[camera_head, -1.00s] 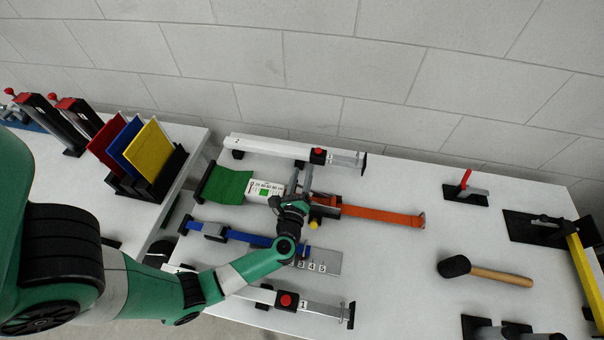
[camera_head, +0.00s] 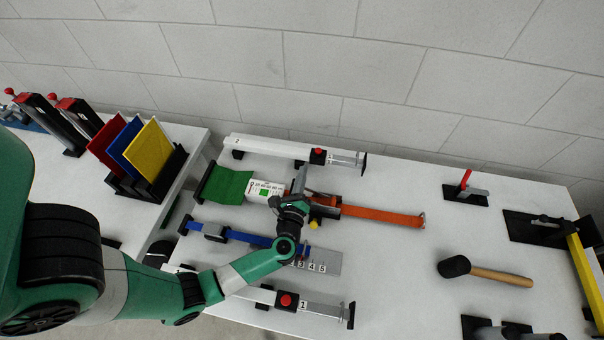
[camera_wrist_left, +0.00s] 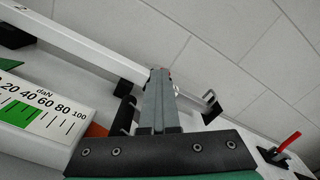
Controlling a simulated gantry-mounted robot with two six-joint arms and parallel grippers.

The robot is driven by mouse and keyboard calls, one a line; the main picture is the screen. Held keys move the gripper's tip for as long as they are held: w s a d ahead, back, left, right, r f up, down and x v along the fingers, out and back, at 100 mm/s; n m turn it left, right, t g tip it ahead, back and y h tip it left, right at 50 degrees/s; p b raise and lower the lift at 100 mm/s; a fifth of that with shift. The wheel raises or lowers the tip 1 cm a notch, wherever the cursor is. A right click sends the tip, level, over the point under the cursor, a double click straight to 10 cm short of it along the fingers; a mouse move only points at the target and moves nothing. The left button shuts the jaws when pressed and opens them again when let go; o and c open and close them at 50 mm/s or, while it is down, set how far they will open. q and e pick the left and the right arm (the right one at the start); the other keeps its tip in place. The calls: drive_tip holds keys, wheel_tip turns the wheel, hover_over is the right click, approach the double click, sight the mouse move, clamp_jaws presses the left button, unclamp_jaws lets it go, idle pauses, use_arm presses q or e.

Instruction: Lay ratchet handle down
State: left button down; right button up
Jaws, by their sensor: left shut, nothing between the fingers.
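The ratchet (camera_head: 322,212) is a dark grey piece at the left end of an orange strap (camera_head: 385,216), partly hidden by my left gripper. In the left wrist view a dark upright part (camera_wrist_left: 125,112) stands just left of the fingers, with a bit of orange strap (camera_wrist_left: 97,130) beside it; I cannot tell for certain whether this part is the ratchet handle. My left gripper (camera_head: 300,175) is over the strap line between the gauge and the ratchet. Its fingers (camera_wrist_left: 158,82) are together and empty. My right gripper is not in view.
A white daN gauge (camera_head: 265,190) and green strap (camera_head: 228,186) lie left of the gripper. A white rail with a red button (camera_head: 318,155) runs behind. A blue strap (camera_head: 235,234) and numbered plate (camera_head: 325,264) lie in front. A mallet (camera_head: 485,271) lies at right.

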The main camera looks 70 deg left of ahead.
use_arm(q)
drive_tip(key=c, duration=1.5)
unclamp_jaws()
drive_tip(key=shift+c, duration=0.2)
drive_tip(key=o, duration=0.8)
drive_tip(key=v, duration=0.7)
drive_tip(key=shift+s+d, duration=0.15)
drive_tip(key=shift+d, duration=0.05)
drive_tip(key=shift+c, duration=0.5)
